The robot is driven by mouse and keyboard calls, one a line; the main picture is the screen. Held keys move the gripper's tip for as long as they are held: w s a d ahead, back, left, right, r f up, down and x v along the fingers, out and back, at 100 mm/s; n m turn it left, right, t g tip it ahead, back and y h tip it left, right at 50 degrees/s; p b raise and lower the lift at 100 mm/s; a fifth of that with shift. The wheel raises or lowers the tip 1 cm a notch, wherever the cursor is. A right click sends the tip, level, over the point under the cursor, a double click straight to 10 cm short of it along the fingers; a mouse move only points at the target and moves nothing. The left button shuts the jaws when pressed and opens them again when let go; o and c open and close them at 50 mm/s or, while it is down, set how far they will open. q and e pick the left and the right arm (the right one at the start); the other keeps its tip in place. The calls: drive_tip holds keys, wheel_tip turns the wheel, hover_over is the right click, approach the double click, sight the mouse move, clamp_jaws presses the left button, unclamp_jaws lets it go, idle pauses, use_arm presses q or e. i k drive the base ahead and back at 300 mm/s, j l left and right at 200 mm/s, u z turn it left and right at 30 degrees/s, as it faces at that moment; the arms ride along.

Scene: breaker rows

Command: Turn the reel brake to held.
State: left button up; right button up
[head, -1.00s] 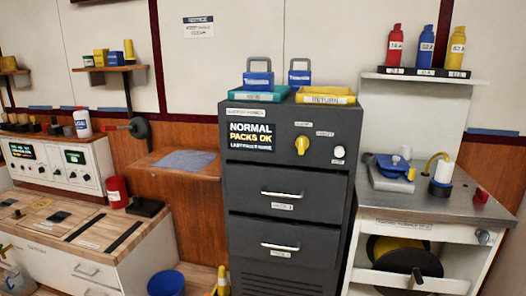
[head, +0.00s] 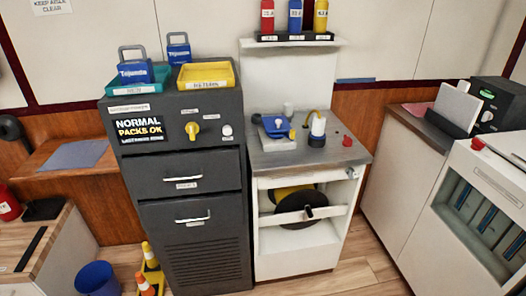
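A cable reel (head: 283,217), dark disc with a yellow drum, sits in the open front of the white cabinet (head: 261,242) in the head view. A pale bar with a black handle (head: 309,212) crosses in front of it. A small grey knob (head: 352,174) is at the upper right of the cabinet front, below the grey worktop; it may be the reel brake, but its marking is too small to read. I cannot tell its setting. Neither of my grippers is in view.
A dark grey drawer cabinet (head: 188,240) stands left of the reel cabinet, with trays on top. Floor in front is clear.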

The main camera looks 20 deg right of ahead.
sight(350, 172)
drive_tip(key=z, duration=1.45)
